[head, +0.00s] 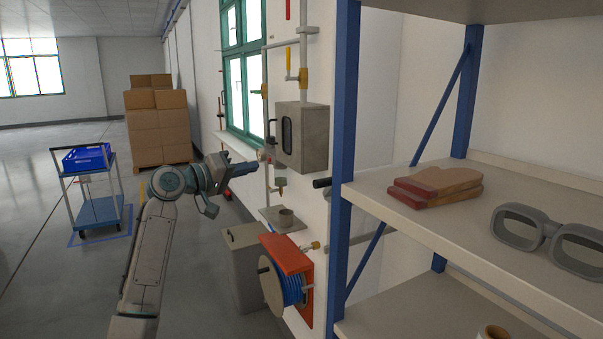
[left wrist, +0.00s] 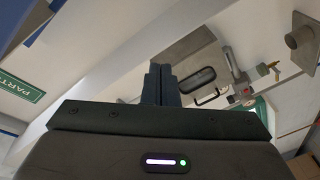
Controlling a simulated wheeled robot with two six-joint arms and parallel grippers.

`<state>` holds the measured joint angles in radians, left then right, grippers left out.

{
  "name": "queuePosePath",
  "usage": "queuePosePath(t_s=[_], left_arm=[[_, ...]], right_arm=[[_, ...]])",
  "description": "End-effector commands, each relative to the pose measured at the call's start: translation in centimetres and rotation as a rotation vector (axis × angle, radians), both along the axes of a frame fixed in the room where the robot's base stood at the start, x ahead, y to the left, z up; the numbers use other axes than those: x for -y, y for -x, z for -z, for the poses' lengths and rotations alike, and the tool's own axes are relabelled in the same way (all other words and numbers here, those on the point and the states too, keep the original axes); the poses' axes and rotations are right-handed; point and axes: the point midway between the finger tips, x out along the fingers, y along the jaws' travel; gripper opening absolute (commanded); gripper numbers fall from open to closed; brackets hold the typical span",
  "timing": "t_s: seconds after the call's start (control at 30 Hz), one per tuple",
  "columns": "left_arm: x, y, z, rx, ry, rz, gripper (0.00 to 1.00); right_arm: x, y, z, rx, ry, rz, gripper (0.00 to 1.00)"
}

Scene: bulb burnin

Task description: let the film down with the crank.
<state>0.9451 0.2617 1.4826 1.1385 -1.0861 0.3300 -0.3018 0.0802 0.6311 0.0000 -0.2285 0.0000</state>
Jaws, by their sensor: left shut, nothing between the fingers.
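My left gripper (head: 258,168) is shut and empty in the head view, its fingers pointing right toward the wall pipework below the grey wall box (head: 301,137). The shut fingers (left wrist: 162,82) also show in the left wrist view, with the grey box (left wrist: 190,68) behind them. I cannot make out a film in either view, and no crank is clearly recognisable. A black handle-like bar (head: 322,183) sticks out near the blue shelf post, right of my gripper and apart from it. My right gripper is in neither view.
A red hose reel with blue hose (head: 290,287) and a grey bin (head: 248,262) stand low by the wall. A shelf (head: 400,222) with gloves (head: 435,186) and goggles (head: 548,235) fills the right. A blue cart (head: 98,210) stands left; floor around it is open.

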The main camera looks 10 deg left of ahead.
Motion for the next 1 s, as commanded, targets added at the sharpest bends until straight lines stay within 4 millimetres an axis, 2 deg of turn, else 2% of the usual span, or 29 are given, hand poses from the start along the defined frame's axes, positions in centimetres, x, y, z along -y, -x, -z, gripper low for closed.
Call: queuePosePath(t_s=[0.13, 0.3, 0.47, 0.87, 1.0], left_arm=[[1.7, 2.8, -0.6, -0.118, 0.082, 0.183, 0.0], [2.5, 4.0, -0.9, -0.164, 0.111, 0.258, 0.0], [4.1, 3.0, -1.1, -0.165, 0.114, 0.261, 0.0], [11.2, -1.5, -1.0, -0.165, 0.114, 0.26, 0.0], [12.2, 0.0, 0.3, -0.163, 0.111, 0.257, 0.0]], right_arm=[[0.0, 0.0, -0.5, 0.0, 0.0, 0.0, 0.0], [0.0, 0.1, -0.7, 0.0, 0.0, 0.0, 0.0], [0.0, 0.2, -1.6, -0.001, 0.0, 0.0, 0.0], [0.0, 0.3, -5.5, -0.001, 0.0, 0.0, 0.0], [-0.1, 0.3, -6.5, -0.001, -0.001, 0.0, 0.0]])
